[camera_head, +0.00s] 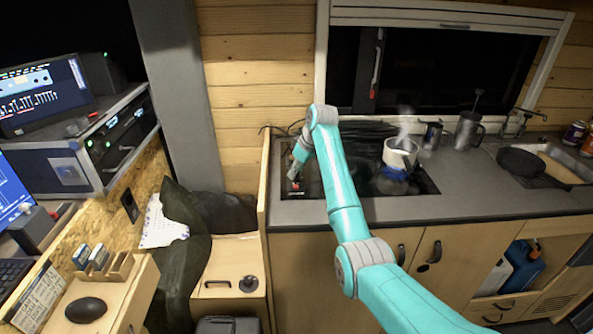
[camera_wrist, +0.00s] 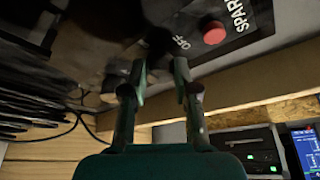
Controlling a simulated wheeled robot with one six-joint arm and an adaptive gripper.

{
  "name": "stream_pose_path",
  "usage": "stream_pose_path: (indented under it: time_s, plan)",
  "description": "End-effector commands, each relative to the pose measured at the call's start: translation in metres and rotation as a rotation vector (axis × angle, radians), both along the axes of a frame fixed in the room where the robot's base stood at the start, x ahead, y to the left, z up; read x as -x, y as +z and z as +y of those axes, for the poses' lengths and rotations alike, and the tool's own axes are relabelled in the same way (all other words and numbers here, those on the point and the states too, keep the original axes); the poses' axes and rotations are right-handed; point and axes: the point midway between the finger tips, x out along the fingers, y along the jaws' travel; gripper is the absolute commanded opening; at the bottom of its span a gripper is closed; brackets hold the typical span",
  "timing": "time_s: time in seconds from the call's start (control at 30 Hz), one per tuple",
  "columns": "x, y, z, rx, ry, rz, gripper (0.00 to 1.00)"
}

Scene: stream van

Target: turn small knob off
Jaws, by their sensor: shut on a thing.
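The small knob (camera_wrist: 160,40) is a dark round shape beside the white OFF lettering in the wrist view. It is partly blurred and in shadow, so which way it points cannot be told. My gripper (camera_wrist: 161,66) has its two teal fingers on either side of the knob and is shut on it. In the head view my gripper (camera_head: 294,172) reaches down to the front left corner of the dark stove (camera_head: 412,186). The knob is hidden there.
A red button (camera_wrist: 213,32) next to SPARK lettering sits close beside the knob. A steaming pot (camera_head: 400,152) stands on the stove with a blue glow beneath. A wooden panel edge (camera_head: 263,190) borders the counter at the left. A pan (camera_head: 522,163) lies far right.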

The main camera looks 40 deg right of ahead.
Motion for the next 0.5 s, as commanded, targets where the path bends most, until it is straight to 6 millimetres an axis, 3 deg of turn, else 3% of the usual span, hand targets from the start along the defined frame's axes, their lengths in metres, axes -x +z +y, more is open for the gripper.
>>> stream_pose_path:
  time_s: [0.27, 0.5]
  plan:
    - [0.0003, -0.0006, 0.0008, 0.0, -0.075, 0.0, 0.0]
    - [0.0001, -0.0003, 0.002, 0.002, -0.25, 0.0, 0.0]
